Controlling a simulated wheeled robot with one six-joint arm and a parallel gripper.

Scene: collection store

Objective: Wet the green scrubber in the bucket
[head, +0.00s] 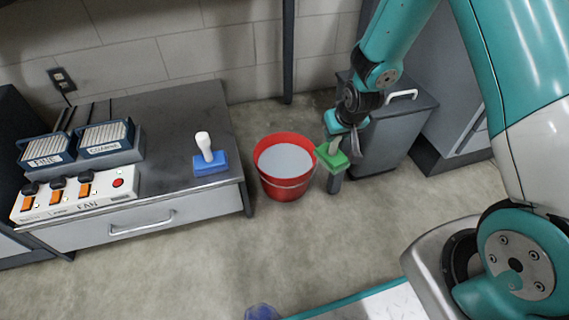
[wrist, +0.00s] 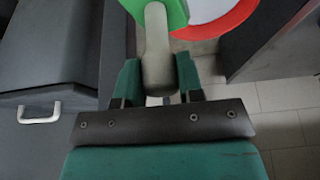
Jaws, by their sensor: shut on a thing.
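The green scrubber (head: 333,158) has a green block and a pale handle. In the wrist view its pale handle (wrist: 157,40) runs between the fingers of my gripper (wrist: 158,70), which is shut on it. The green block (wrist: 175,10) shows at the top edge, partly cut off. The red bucket (head: 287,186) stands on the floor and holds pale grey water (head: 286,160). In the head view the scrubber is just right of the bucket's rim, and I cannot tell its exact height. Part of the bucket (wrist: 240,18) also shows in the wrist view.
A grey bench (head: 170,120) stands left of the bucket, with a blue scrubber (head: 210,163), two labelled trays (head: 105,140) and a white switch box (head: 75,198) on it. A dark cabinet (head: 385,140) stands to the right.

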